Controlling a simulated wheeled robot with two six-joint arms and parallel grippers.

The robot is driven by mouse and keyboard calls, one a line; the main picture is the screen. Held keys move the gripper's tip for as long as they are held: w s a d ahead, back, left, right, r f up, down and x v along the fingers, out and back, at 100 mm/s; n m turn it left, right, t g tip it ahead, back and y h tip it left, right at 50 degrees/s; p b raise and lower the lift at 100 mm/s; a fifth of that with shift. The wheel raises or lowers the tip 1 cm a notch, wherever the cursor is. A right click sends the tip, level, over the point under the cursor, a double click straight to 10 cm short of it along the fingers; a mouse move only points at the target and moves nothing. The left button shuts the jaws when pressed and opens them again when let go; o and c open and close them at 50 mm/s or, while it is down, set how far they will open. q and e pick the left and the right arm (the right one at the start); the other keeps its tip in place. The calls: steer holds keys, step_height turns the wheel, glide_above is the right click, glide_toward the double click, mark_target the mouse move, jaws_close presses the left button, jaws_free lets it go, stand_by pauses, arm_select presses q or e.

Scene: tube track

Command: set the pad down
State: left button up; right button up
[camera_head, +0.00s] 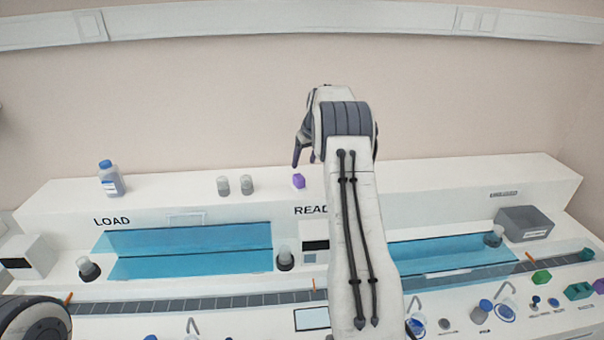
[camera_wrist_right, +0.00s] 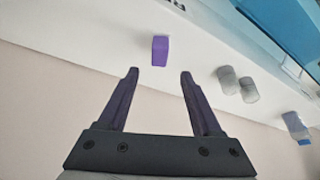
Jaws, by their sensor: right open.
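A small purple block (camera_head: 298,181), the likeliest thing to be the pad, rests on the upper white shelf, just right of centre above the READ label. It also shows in the right wrist view (camera_wrist_right: 160,50), beyond the fingertips. My right gripper (camera_head: 304,158) is open and empty above the block, its fingers pointing down toward it. In the right wrist view the gripper (camera_wrist_right: 158,72) has its fingers wide apart, with a clear gap to the block. My left gripper is not in view; only a dark rounded part of mine shows at bottom left.
Two grey-capped vials (camera_head: 234,185) and a blue-capped bottle (camera_head: 111,179) stand left on the shelf. Below are blue-windowed troughs (camera_head: 190,250) and a dark track (camera_head: 200,304). The shelf around the block is clear.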

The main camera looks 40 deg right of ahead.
steer(key=a+r+n+y, duration=0.1)
steer(key=a+r, duration=0.2)
steer(key=a, duration=0.8)
steer(key=a+r+n, duration=0.1)
steer(key=a+r, duration=0.1)
steer(key=a, duration=0.8)
steer(key=s+a+r+n+g+y, duration=0.1)
steer(key=s+a, duration=0.3)
steer(key=a, duration=0.3)
steer(key=s+a+n+g, duration=0.1)
steer(key=s+a, duration=0.3)
steer(key=a, duration=0.4)
steer(key=s+a+n+g, duration=0.1)
steer(key=s+a+n, duration=0.1)
steer(key=s+a, duration=0.95)
steer(key=s+f+n, duration=0.1)
steer(key=s+f, duration=0.1)
steer(key=s, duration=0.8)
steer(key=s+f+n+g, duration=0.1)
steer(key=s+f+n, duration=0.1)
steer(key=s, duration=0.9)
steer(key=shift+f, duration=0.25)
